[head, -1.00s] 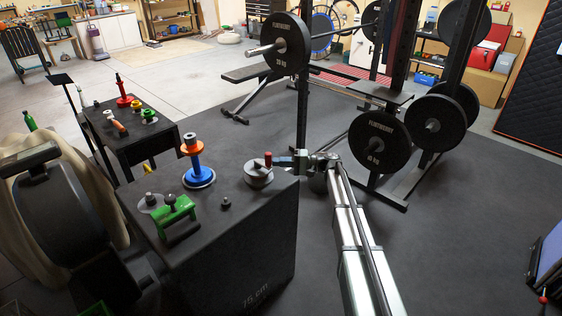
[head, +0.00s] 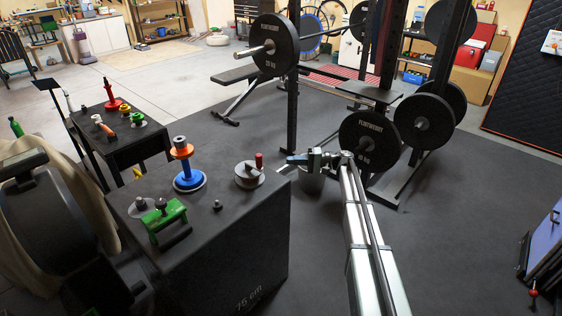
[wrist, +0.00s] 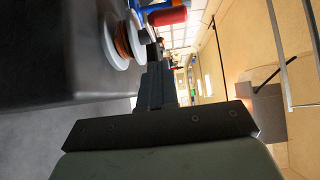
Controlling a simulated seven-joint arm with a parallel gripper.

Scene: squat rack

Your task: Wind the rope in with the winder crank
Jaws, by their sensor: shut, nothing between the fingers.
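The winder (head: 246,181) is a round grey spool on top of the black box, near its right edge. Its crank has an upright red handle (head: 259,160) on the right side. In the wrist view the winder shows sideways as pale flanges with brown rope (wrist: 124,40) wound between them, and the red handle (wrist: 168,16) stands beyond my fingertips. My gripper (head: 288,159) is to the right of the handle at about its height, with a small gap. Its fingers (wrist: 154,72) are shut and empty. Any rope leading off the winder cannot be made out.
On the same black box (head: 265,235) stand a blue and orange peg stack (head: 187,165), a green clamp-like piece (head: 165,215) and a small dark knob (head: 217,205). The squat rack with weight plates (head: 369,142) stands behind my arm.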

